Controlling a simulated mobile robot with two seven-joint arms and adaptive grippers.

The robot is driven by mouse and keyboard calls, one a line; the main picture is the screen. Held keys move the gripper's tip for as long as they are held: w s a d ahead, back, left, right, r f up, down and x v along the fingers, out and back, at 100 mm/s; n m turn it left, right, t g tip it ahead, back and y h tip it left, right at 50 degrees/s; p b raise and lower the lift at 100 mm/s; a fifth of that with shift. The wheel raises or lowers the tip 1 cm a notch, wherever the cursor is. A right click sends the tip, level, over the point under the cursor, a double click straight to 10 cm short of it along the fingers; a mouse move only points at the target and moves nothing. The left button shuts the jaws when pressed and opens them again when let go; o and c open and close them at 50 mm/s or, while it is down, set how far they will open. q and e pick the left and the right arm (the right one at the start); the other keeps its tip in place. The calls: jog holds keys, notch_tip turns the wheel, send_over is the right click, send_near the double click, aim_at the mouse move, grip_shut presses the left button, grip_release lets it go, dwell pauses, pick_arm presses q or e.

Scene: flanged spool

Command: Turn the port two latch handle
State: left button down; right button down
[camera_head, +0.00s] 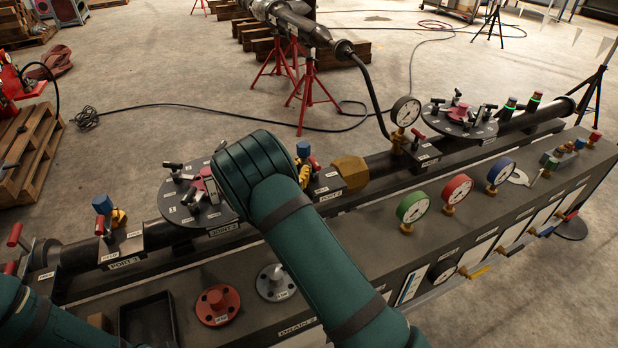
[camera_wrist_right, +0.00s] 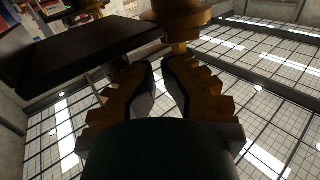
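The PORT 2 label (camera_head: 329,195) marks a station on the dark pipe, just right of my right forearm. A blue cap (camera_head: 303,149) and a red-tipped handle (camera_head: 338,164) stand there. My arm covers part of the station, so I cannot tell which piece is the latch handle. My right gripper (camera_wrist_right: 158,72) shows in the wrist view with its yellow-brown fingers a narrow gap apart and nothing visible between them. A brass fitting (camera_wrist_right: 182,30) is just beyond the tips; I cannot tell whether they touch. My left gripper is not clearly in view.
A dark plate (camera_wrist_right: 85,52) is close left of the right fingers. A large brass nut (camera_head: 350,172) and a gauge (camera_head: 405,111) lie rightward along the pipe. PORT 3 (camera_head: 125,262) and a round flange (camera_head: 185,212) are left. Coloured gauges (camera_head: 456,189) line the bench front.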

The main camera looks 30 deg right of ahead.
jog(key=shift+w+d+r, duration=0.15)
jog(key=shift+d+r, duration=0.2)
jog(key=shift+d, duration=0.25)
jog(key=v, duration=0.8)
jog(key=shift+a+f, duration=0.25)
jog(key=shift+a, duration=0.1)
jog(key=shift+w, duration=0.1)
jog(key=shift+r, duration=0.1)
